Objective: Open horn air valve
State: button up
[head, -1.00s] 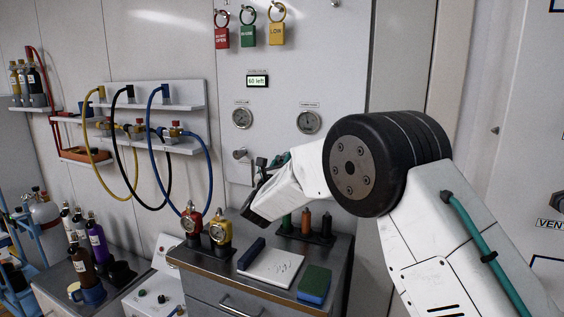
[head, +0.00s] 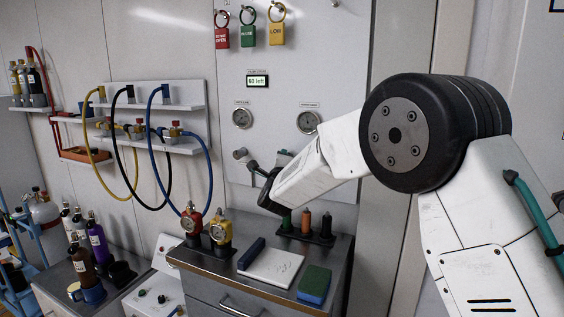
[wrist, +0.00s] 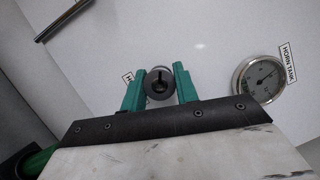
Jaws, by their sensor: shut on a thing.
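The horn air valve shows in the wrist view as a round grey knob (wrist: 159,91) with a dark slot, on the white panel. My gripper (wrist: 157,74) has its two green fingers on either side of the knob and is shut on it. A label beside the knob is partly covered by a finger. In the head view my gripper (head: 278,163) is at the panel below the gauges, and my own arm hides much of it and the knob.
The horn tank gauge (wrist: 259,80) is beside the knob. A silver fitting (head: 240,153) sticks out of the panel to the left. Below, the cabinet top holds red (head: 192,222) and yellow (head: 221,231) regulators, a notepad (head: 270,265) and a green-blue sponge (head: 314,284).

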jog(key=n+g, duration=0.1)
jog(key=n, duration=0.1)
jog(key=n+g, duration=0.1)
jog(key=n, duration=0.2)
jog(key=shift+a+n+y, duration=0.1)
jog(key=shift+n+y, duration=0.2)
jog(key=n+g, duration=0.1)
jog(key=n, duration=0.2)
jog(key=shift+n+g, duration=0.4)
jog(key=n+h, duration=0.1)
jog(key=n, duration=0.1)
jog(key=n+g+h, duration=0.1)
jog(key=n, duration=0.1)
jog(key=shift+f+g, duration=0.1)
jog(key=shift+g, duration=0.2)
jog(key=shift+n+g+h, duration=0.6)
jog(key=shift+n+h, duration=0.5)
jog(key=shift+n, duration=0.6)
jog(key=shift+f, duration=0.1)
jog(key=o, duration=1)
jog(key=shift+c, duration=0.2)
